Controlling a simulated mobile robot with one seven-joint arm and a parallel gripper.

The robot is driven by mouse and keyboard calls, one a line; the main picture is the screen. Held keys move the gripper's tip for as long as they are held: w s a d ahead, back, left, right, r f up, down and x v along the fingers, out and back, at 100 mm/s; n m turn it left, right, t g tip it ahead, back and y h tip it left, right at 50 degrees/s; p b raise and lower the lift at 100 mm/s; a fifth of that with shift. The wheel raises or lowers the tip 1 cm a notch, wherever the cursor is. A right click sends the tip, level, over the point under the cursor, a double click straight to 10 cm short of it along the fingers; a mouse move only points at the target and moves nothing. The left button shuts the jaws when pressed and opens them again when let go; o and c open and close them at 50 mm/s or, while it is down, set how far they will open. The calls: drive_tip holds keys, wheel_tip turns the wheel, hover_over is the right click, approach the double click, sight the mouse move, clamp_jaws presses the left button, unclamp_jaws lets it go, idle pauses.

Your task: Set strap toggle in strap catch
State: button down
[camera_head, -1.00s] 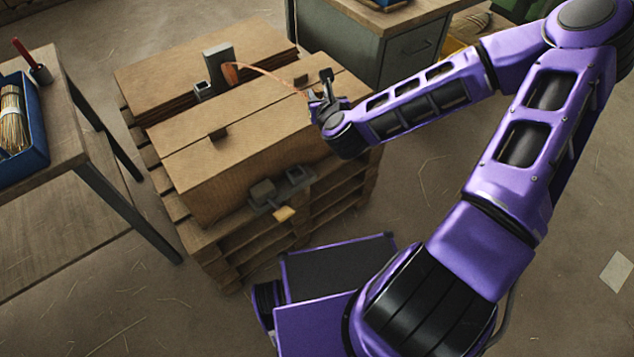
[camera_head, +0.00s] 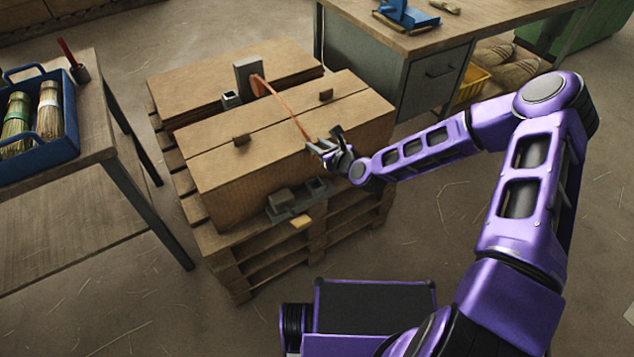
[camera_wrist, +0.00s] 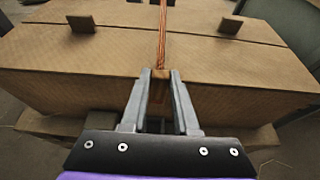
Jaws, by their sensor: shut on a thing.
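My gripper (camera_head: 322,148) is at the upper front edge of the front cardboard box (camera_head: 230,180). In the wrist view, my gripper (camera_wrist: 160,78) is shut on a small brown toggle (camera_wrist: 159,92), mostly hidden between the fingers. An orange strap (camera_head: 285,105) runs from the toggle back over the box top to a grey upright block (camera_head: 247,76). In the wrist view the strap (camera_wrist: 162,35) runs straight away between two dark tabs. The grey strap catch (camera_head: 292,202), with a block and an open socket, sits low at the box's front, below my gripper and apart from it.
Dark tabs (camera_head: 241,140) stand on the box top. The box rests on a wooden pallet (camera_head: 270,258), with another carton (camera_head: 195,88) behind. A table with a blue tray (camera_head: 55,157) is at left; a workbench (camera_head: 450,40) is behind.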

wheel_tip(320, 180, down, 14)
drive_tip(key=shift+r+b, duration=0.1)
drive_tip(key=shift+b, duration=0.95)
drive_tip(key=c, duration=0.7)
unclamp_jaws()
drive_tip(key=shift+f, duration=0.2)
drive_tip(key=shift+r, duration=0.15)
drive_tip(key=shift+s+d+r, duration=0.2)
drive_tip(key=shift+s, duration=0.05)
drive_tip(key=p+v, duration=0.1)
drive_tip(key=v, duration=1)
drive_tip(key=shift+s+d, duration=0.1)
drive_tip(key=shift+s, duration=0.05)
drive_tip(key=shift+p, duration=0.3)
